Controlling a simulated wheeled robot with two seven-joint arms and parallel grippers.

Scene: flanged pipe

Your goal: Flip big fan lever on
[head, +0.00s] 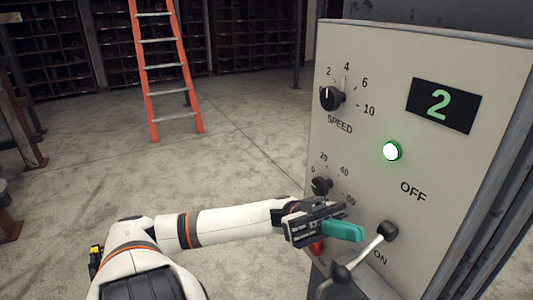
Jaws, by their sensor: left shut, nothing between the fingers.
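The grey control panel (360,130) stands at the right of the head view. Its lever (366,251) is a pale rod with a dark round piece at each end, at the lower right of the panel. The rod slants down and left from the upper dark piece, beside the word ON. OFF is printed above it. My left gripper (358,233) has teal fingers that are shut and empty. It is just left of the lever's upper end, in front of the panel. I cannot tell whether the fingertips touch the lever. My right gripper is not in view.
The panel has a speed knob (331,97), a smaller dial (321,186), a lit green-rimmed lamp (392,151) and a display (443,106) reading 2. A red button (317,248) is partly hidden by my gripper. An orange ladder (165,70) stands behind on open concrete floor.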

